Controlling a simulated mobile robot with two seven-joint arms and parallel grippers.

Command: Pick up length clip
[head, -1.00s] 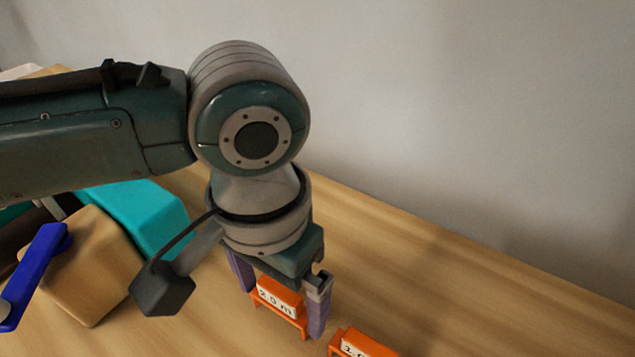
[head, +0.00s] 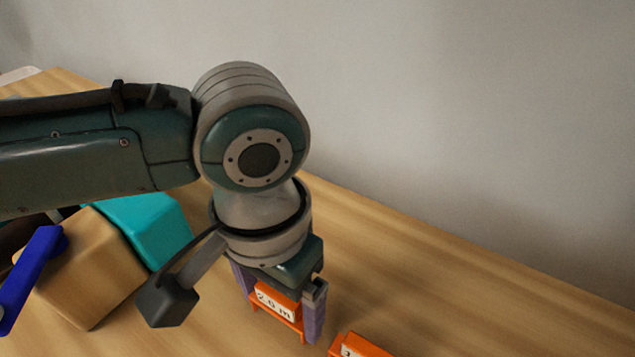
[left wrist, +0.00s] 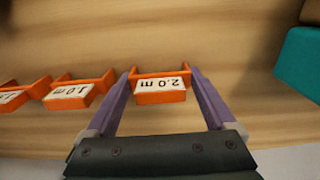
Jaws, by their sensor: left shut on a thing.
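An orange length clip with a white "2.0 m" label (head: 277,304) is between the purple fingers of my left gripper (head: 278,306) in the head view. My left gripper is shut on this clip. In the left wrist view the same clip (left wrist: 160,88) sits between the fingertips, its label upside down. A second orange clip (head: 360,345) is to the right, cut by the bottom edge in the head view. In the left wrist view, a clip labelled "1.0 m" (left wrist: 72,93) and another orange clip (left wrist: 14,97) lie to the left. My right gripper is not in view.
A teal block (head: 150,228) and a tan block (head: 82,268) lie on the wooden table (head: 430,270) at the left, with a blue bar-shaped thing (head: 30,275) before them. A grey wall (head: 480,120) stands behind.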

